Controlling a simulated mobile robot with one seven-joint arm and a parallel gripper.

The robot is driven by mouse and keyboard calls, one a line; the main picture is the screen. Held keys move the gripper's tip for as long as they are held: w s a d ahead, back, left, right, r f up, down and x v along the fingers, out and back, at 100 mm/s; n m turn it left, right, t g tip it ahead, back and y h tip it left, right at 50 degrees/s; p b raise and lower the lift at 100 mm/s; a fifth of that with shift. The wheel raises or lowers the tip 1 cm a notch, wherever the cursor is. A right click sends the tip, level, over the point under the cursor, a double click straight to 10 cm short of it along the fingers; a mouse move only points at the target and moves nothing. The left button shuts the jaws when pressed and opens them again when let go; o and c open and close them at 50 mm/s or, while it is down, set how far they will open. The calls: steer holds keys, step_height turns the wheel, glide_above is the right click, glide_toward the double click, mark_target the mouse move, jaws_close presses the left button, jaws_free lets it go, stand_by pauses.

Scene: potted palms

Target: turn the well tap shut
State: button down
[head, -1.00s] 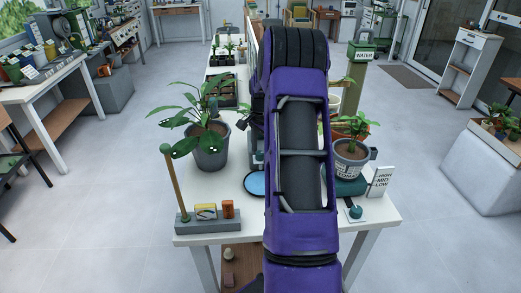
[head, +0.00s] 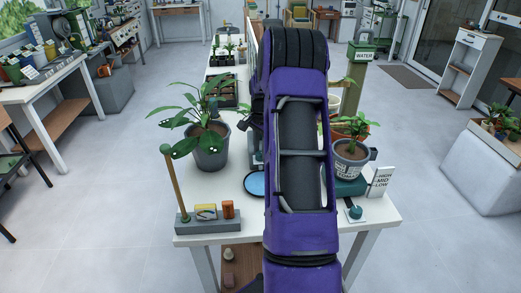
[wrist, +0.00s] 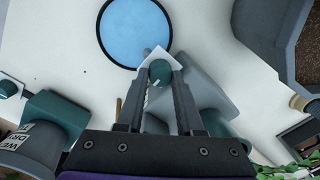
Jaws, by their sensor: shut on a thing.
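The well tap (wrist: 160,72) is a round teal knob with a pale mark, standing on a small white square plate beside the round blue well (wrist: 135,32) with its dark rim. In the wrist view my gripper (wrist: 160,76) has its two dark fingers on either side of the knob, shut on it. A short grey piece reaches from the plate to the well's rim. In the head view the well (head: 254,184) shows on the white table, left of my purple arm. My arm hides the tap and gripper there.
A leafy potted plant (head: 208,145) stands left of my arm. A labelled grey pot (head: 350,162) on a teal base stands to the right, near a HIGH-MID-LOW card (head: 380,181) and another teal knob (head: 355,212). A grey block with a wooden post (head: 208,222) sits at the front left.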

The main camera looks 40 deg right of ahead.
steer(key=n, duration=0.4)
steer(key=shift+w+n, duration=0.1)
steer(key=shift+n, duration=0.2)
steer(key=n+p, duration=0.1)
steer(key=n, duration=0.8)
steer(key=shift+w+n, duration=0.1)
steer(key=shift+n, duration=1.8)
steer(key=c, duration=0.5)
jaws_free()
steer(key=shift+c, duration=0.2)
